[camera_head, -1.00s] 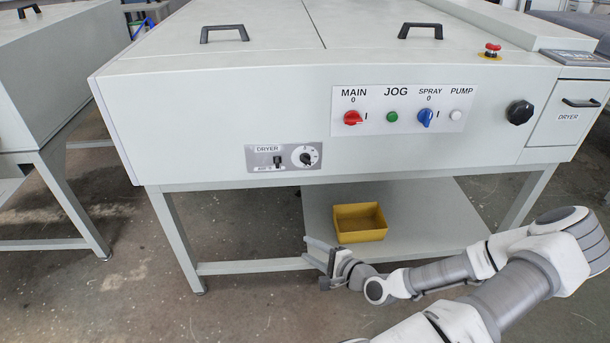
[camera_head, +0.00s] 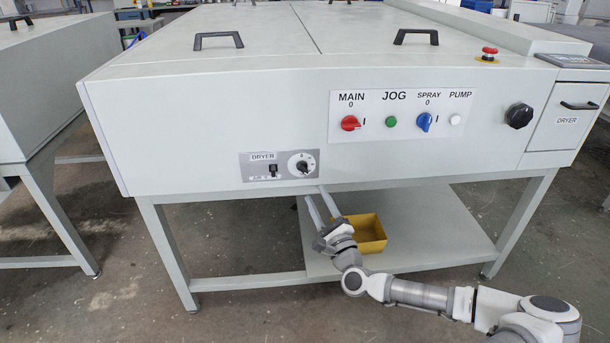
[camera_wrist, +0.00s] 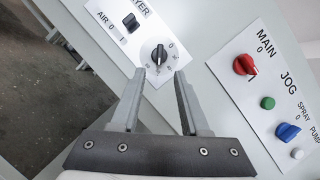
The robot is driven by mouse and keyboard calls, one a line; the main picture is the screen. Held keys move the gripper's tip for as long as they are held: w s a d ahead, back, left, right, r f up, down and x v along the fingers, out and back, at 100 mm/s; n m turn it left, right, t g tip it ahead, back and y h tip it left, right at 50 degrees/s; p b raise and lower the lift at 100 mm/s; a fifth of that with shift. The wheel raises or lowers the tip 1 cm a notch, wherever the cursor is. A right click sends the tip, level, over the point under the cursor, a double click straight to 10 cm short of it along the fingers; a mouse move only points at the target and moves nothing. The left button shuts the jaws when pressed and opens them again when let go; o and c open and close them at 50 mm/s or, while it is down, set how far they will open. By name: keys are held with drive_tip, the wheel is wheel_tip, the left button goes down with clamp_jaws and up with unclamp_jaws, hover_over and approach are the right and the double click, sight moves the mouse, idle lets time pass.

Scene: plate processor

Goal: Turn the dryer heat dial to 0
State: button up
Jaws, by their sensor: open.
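The dryer heat dial (camera_head: 303,166) is a black knob on a white round scale, on the grey DRYER plate (camera_head: 250,177) at the lower left of the machine front. In the wrist view the dial (camera_wrist: 158,55) lies just beyond the fingertips, centred between them, with a 0 printed at its upper right. The knob's exact setting is too small to read surely. My gripper (camera_head: 314,191) is open and empty, its two long fingers pointing up toward the dial from just below. In the wrist view my gripper (camera_wrist: 160,76) shows no contact with the knob.
A black AIR switch (camera_head: 273,170) sits left of the dial. The panel to the right has a red MAIN switch (camera_head: 350,123), green JOG button (camera_head: 390,121) and blue SPRAY switch (camera_head: 425,122). A yellow bin (camera_head: 370,245) stands on the lower shelf behind my gripper.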

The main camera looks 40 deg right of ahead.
sight(304, 172)
drive_tip(key=x, duration=0.9)
drive_tip(key=shift+b, duration=0.35)
clamp_jaws()
